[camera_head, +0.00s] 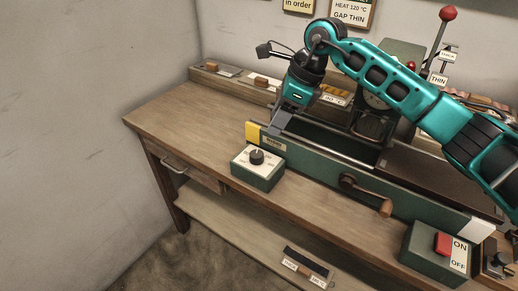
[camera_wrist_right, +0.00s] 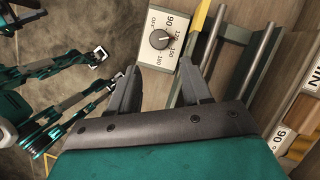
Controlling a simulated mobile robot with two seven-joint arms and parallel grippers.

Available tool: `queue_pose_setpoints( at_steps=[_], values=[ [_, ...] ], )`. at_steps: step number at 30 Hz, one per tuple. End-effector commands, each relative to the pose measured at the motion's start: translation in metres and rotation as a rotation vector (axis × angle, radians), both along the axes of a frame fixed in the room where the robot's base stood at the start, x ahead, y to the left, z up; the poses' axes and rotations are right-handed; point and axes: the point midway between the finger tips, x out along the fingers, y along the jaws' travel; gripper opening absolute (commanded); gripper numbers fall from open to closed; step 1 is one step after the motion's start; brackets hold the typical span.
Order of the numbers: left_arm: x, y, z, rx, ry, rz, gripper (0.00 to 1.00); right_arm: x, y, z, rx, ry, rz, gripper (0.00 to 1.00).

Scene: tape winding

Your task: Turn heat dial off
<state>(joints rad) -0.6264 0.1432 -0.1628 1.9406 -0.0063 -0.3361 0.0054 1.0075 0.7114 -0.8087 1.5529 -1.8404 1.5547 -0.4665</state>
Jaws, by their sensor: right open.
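The heat dial is a black knob (camera_head: 257,157) on the white face of a small green box (camera_head: 258,175) at the bench's front edge. In the right wrist view the knob (camera_wrist_right: 161,40) shows with OFF, 90, 120, 150 and 180 around it. Its light mark seems to face the 120 side. My right gripper (camera_head: 274,128) is above and behind the box, pointing down, apart from the knob. In the wrist view its two fingers (camera_wrist_right: 161,86) are spread with nothing between them. My left gripper does not show in the head view.
A green winding machine (camera_head: 325,178) with a hand crank (camera_head: 366,195) stands right of the dial box. An ON/OFF switch box (camera_head: 428,250) is farther right. The bench top left of the dial (camera_head: 185,118) is clear. A tall lever (camera_head: 440,40) rises at the back right.

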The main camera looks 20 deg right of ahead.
Motion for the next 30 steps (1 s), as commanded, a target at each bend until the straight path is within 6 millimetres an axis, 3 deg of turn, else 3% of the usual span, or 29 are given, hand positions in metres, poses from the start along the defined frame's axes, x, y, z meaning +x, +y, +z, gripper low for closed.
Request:
queue_pose_setpoints(
  at_steps=[9,15,21,30],
  values=[
    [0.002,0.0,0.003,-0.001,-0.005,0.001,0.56,0.01,0.025,-0.063,0.005,0.005,0.003,0.48],
    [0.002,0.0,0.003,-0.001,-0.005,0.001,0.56,0.016,0.035,-0.09,0.005,0.001,0.002,0.48],
    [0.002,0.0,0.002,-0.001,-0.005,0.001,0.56,0.019,0.039,-0.102,0.005,0.0,0.002,0.48],
    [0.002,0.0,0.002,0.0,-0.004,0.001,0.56,0.019,0.039,-0.103,0.004,-0.001,0.002,0.45]
  ],
)
